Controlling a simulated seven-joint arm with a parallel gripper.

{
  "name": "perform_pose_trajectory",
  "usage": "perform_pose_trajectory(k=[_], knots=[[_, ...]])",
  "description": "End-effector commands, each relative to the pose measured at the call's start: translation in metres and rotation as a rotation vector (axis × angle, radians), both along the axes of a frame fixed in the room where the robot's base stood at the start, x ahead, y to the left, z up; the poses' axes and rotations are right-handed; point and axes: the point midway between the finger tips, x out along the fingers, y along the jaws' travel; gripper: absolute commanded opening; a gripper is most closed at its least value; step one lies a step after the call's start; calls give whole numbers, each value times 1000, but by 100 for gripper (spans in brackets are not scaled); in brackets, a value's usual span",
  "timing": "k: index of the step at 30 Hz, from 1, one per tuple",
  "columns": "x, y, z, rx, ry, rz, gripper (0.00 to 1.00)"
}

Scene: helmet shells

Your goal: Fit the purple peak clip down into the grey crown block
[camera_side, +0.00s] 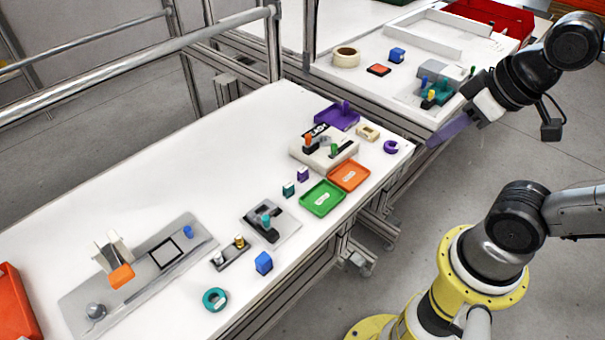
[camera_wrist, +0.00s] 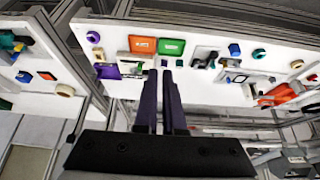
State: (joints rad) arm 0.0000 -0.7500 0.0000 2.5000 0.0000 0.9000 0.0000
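A small purple piece (camera_side: 302,174), which looks like the peak clip, stands on the white table beside a small teal piece. It also shows between my fingertips in the wrist view (camera_wrist: 164,63), far beyond them. A pale grey block (camera_side: 313,156) with an orange peg, a green peg and dark slots lies behind it. A grey plate (camera_side: 286,220) carries a dark block with a teal piece. I cannot tell for sure which is the crown block. My gripper (camera_side: 432,143) hangs off the table's right end, apart from everything. Its purple fingers (camera_wrist: 158,75) have a narrow empty gap between them.
Green (camera_side: 322,198) and orange (camera_side: 349,176) trays lie at the front edge. A purple tray (camera_side: 338,118), purple ring (camera_side: 390,147), blue block (camera_side: 263,263) and teal ring (camera_side: 215,299) are nearby. A second table (camera_side: 365,90) stands behind. The table's back left is clear.

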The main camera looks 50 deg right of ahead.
Motion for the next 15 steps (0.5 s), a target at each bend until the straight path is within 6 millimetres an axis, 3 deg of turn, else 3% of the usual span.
perform_pose_trajectory(k=[1,7,15], knots=[[0,0,0,0,0,0,18],[0,0,0,0,0,0,54],[0,0,0,1,0,-2,55]])
